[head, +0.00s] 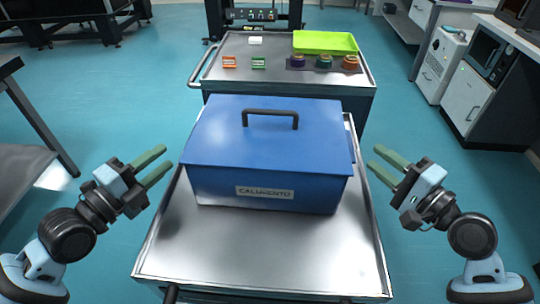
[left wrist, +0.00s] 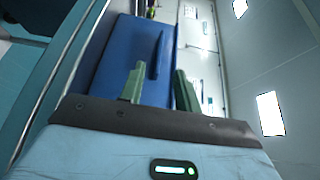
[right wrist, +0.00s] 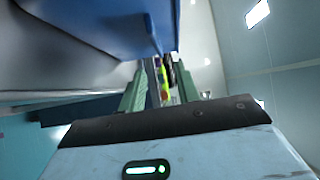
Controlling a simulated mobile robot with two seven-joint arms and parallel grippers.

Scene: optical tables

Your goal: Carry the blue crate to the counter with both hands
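The blue crate (head: 265,155) stands upright on the near metal cart (head: 255,255), with a dark handle (head: 270,118) on its closed lid and a label on its front. The crate also shows in the left wrist view (left wrist: 128,50) and in the right wrist view (right wrist: 110,22). My left gripper (head: 165,162) is open and empty, just left of the crate and apart from it. My right gripper (head: 378,160) is open and empty, just right of the crate, with a small gap to it. No counter can be made out for sure as the one named.
A second cart (head: 220,85) behind holds a green tray (head: 325,42), several small coloured parts and a white piece. At the right is a bench (head: 515,35) with a microwave-like device (head: 490,58) and a white cabinet (head: 440,65). A grey table (head: 20,170) stands at the left.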

